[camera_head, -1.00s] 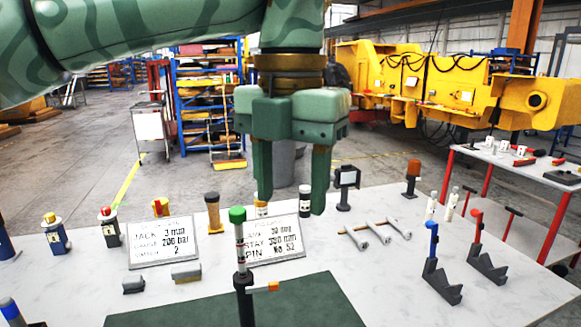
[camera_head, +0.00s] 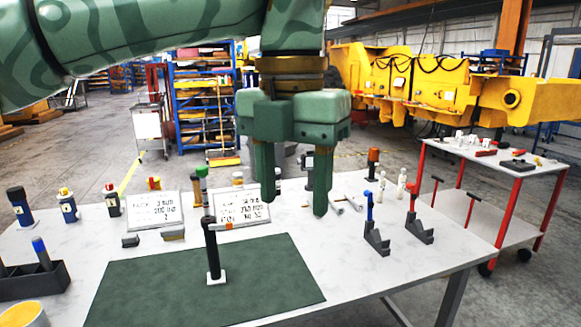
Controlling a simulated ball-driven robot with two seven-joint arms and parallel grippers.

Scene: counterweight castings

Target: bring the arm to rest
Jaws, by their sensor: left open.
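My left gripper (camera_head: 292,190) hangs from the left arm, which comes in from the upper left. Its two green fingers point down, apart and with nothing between them. It shows above the white table (camera_head: 350,275), in front of the back part of the tabletop. My right gripper is not in view.
Two white signs (camera_head: 153,212) stand at the back of the table. Small bottles (camera_head: 67,205) stand at the left, near a dark tray (camera_head: 30,284). Two dark brackets with blue and red tops (camera_head: 376,238) stand at the right. A red-legged side table (camera_head: 500,170) stands beyond.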

